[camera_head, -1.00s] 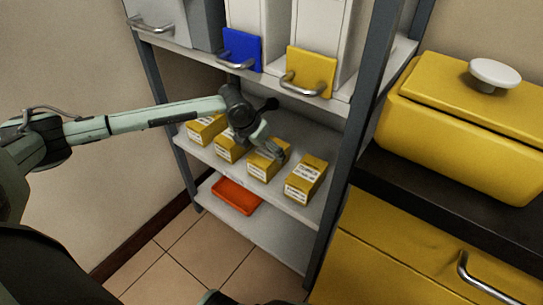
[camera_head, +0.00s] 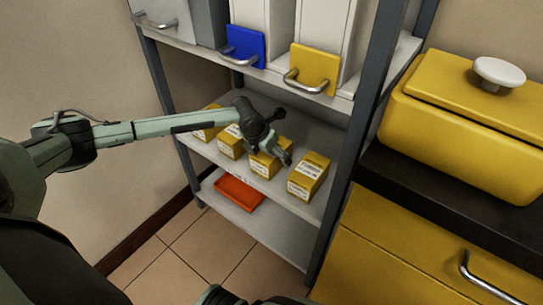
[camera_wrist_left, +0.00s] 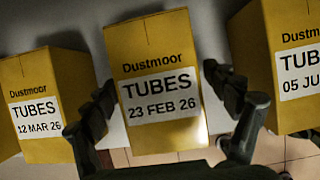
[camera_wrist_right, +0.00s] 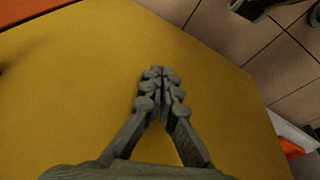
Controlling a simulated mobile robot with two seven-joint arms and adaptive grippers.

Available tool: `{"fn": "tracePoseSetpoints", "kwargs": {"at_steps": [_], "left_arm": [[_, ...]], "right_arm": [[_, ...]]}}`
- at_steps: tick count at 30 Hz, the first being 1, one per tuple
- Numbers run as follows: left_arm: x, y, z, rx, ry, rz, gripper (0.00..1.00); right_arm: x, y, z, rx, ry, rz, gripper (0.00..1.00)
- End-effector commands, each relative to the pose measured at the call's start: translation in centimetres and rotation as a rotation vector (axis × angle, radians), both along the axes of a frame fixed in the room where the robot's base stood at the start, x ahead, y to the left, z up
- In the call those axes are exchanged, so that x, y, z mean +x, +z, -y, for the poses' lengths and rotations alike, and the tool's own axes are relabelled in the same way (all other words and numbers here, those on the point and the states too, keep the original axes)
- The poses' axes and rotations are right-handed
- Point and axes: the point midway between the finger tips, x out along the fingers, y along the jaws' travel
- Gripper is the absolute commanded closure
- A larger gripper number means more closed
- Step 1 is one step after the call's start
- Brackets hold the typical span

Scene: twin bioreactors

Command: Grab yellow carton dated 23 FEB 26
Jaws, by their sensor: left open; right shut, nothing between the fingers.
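The yellow carton labelled 23 FEB 26 (camera_wrist_left: 165,45) is in the middle of the left wrist view, its label facing me. My left gripper (camera_wrist_left: 160,86) is open, with one finger on each side of this carton's front; I cannot tell whether they touch it. In the head view the left gripper (camera_head: 280,153) is at the third carton from the left (camera_head: 259,168), partly covering it; dates are too small to read there. My right gripper (camera_wrist_right: 161,75) is shut and empty in the right wrist view, over a yellow surface (camera_wrist_right: 70,90).
A 12 MAR 26 carton (camera_wrist_left: 40,80) stands at left and one reading 05 JU (camera_wrist_left: 290,45) at right, close to the fingers. The cartons share the middle shelf (camera_head: 292,207). A rack post (camera_head: 345,150) rises at right. An orange tray (camera_head: 238,193) lies below.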

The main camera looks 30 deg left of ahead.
Motion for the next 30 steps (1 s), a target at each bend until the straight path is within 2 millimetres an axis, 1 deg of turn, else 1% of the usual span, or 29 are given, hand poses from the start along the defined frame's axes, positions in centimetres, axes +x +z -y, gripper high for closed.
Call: {"fn": "tracePoseSetpoints", "kwargs": {"at_steps": [6,15,27,29,30], "left_arm": [[-0.02,-0.36,0.03,0.0,0.0,0.0,0.14],[-0.01,-0.33,0.03,0.0,0.0,0.0,0.14],[-0.01,-0.33,0.02,0.0,0.0,0.0,0.63],[-0.01,-0.33,0.01,0.0,0.0,0.0,0.71],[0.04,-0.28,0.02,0.0,0.0,0.001,0.72]], "right_arm": [[-0.01,-0.41,0.08,-0.001,-0.001,-0.001,1.0],[-0.23,-0.68,0.15,-0.002,-0.003,-0.009,1.0],[-0.26,-0.71,0.11,-0.002,-0.002,-0.009,1.0],[-0.25,-0.71,0.1,-0.001,-0.001,-0.009,1.0],[-0.24,-0.68,0.1,-0.001,-0.001,-0.009,1.0]]}}
